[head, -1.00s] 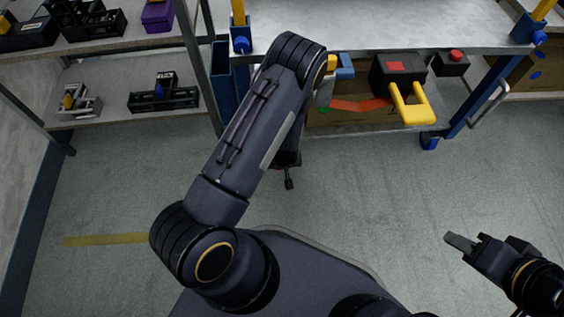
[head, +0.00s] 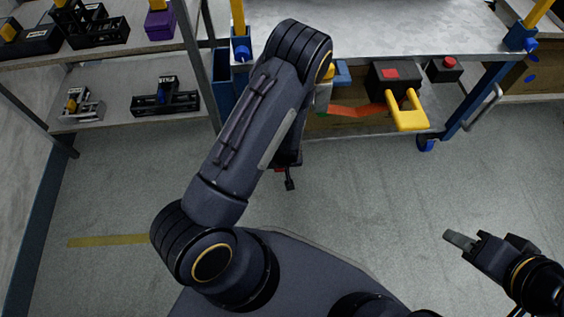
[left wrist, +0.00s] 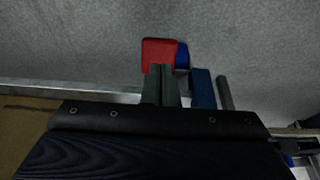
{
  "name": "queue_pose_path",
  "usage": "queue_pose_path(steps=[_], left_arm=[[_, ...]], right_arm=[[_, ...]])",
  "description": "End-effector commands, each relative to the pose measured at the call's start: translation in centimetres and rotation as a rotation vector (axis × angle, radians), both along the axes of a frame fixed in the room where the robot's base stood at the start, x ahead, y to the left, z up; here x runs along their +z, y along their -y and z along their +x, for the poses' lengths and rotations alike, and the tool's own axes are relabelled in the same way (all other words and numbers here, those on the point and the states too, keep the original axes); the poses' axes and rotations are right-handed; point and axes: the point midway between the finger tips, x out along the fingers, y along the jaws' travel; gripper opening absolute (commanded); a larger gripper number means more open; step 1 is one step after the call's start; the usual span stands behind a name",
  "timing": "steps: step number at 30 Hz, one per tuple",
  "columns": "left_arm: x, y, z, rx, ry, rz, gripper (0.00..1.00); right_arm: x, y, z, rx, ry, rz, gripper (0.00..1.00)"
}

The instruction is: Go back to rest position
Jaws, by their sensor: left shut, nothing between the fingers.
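My left arm reaches up the middle of the head view, and its forearm mostly hides its gripper there. In the left wrist view my left gripper (left wrist: 161,85) is shut with nothing between its fingers. A red block-like part (left wrist: 159,52) and a blue part (left wrist: 182,56) show just beyond the fingertips; I cannot tell whether they touch. My right gripper (head: 459,240) is at the lower right of the head view, above bare floor and apart from everything. Its fingers look like one narrow grey tip, so I cannot tell whether it is open.
A metal workbench (head: 400,32) stands ahead, with a black box with a yellow handle (head: 397,82) below its top. Shelves (head: 110,105) with several fixtures and a purple box (head: 160,25) stand at the left. The floor (head: 380,195) between my arms is clear.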

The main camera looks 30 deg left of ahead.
Motion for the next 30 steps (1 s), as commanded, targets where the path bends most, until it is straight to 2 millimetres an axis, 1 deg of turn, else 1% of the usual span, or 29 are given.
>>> queue_pose_path(steps=[1, 4, 20, 23, 26, 29, 30], left_arm=[[0.8, 0.1, -0.1, 0.000, 0.001, 0.000, 0.00], [1.2, 0.2, -0.3, 0.000, 0.000, 0.000, 0.00], [1.2, 0.2, -0.3, 0.000, 0.000, 0.000, 0.00], [1.5, 0.3, -0.2, 0.002, 0.001, -0.007, 0.00], [3.2, 0.7, 0.2, 0.011, 0.006, -0.052, 0.00], [6.7, 1.5, 0.7, 0.017, 0.013, -0.140, 0.00], [8.5, 1.9, 0.8, 0.014, 0.018, -0.184, 0.00]], right_arm=[[0.5, 0.0, 0.0, 0.000, 0.000, 0.000, 0.36], [0.6, 0.0, 0.0, 0.000, 0.000, 0.000, 0.36], [0.5, 0.0, 0.0, 0.000, 0.000, 0.000, 0.36], [0.6, 0.0, 0.0, 0.000, 0.000, 0.000, 0.36], [0.6, 0.0, 0.0, 0.000, 0.000, 0.000, 0.36], [0.6, 0.0, 0.0, 0.000, 0.000, 0.000, 0.36], [0.6, 0.0, 0.0, 0.000, 0.000, 0.000, 0.36]])
